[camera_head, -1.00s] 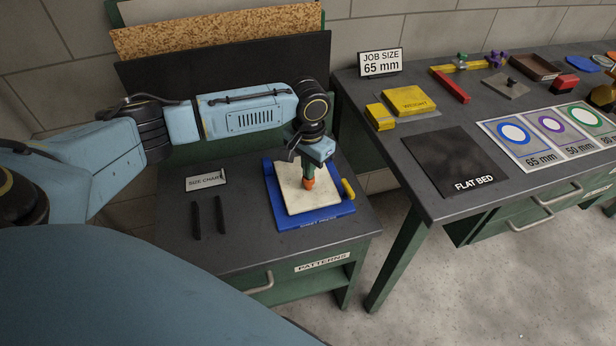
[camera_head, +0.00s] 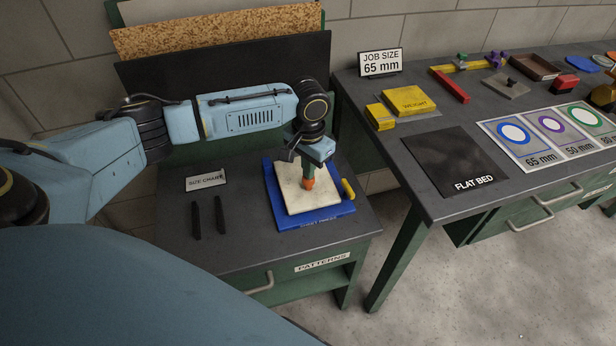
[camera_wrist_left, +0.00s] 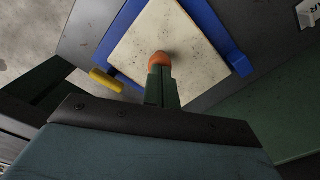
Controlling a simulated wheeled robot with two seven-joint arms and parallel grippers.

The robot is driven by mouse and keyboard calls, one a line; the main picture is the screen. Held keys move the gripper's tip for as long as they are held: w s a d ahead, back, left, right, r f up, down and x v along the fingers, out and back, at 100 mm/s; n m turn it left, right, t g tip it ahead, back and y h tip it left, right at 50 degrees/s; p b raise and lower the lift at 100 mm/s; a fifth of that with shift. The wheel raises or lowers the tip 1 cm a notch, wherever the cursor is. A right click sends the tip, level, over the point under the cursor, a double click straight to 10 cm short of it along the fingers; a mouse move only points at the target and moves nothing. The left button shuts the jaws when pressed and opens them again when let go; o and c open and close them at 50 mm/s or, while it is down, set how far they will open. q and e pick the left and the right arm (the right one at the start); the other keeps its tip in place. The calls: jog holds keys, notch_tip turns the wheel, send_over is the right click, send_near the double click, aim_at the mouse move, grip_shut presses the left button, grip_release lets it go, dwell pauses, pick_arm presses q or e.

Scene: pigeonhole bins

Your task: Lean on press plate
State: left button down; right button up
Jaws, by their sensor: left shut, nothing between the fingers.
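The press plate (camera_head: 300,199) is a pale, speckled square lying in the blue press frame (camera_head: 335,212) on the left bench. A yellow handle (camera_head: 348,189) is at the frame's right side. My right gripper is not in view.
A size chart card (camera_head: 206,180) and two dark bars (camera_head: 208,217) lie left of the press. The right bench holds a flat bed mat (camera_head: 450,165), yellow blocks (camera_head: 410,100), a job size sign (camera_head: 381,63) and coloured ring cards (camera_head: 513,134). A floor gap separates the benches.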

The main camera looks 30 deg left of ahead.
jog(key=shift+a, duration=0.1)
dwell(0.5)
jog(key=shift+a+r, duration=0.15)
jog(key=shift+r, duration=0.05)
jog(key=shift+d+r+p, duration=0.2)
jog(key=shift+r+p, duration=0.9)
jog(key=shift+p, duration=0.2)
dwell(0.3)
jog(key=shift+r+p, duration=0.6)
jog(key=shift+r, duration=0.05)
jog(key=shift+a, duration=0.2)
dwell(0.5)
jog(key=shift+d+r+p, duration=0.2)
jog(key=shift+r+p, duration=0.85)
jog(key=shift+p, duration=0.05)
dwell(0.4)
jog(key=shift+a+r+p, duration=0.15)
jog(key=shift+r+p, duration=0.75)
dwell(0.5)
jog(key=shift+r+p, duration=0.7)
dwell(0.6)
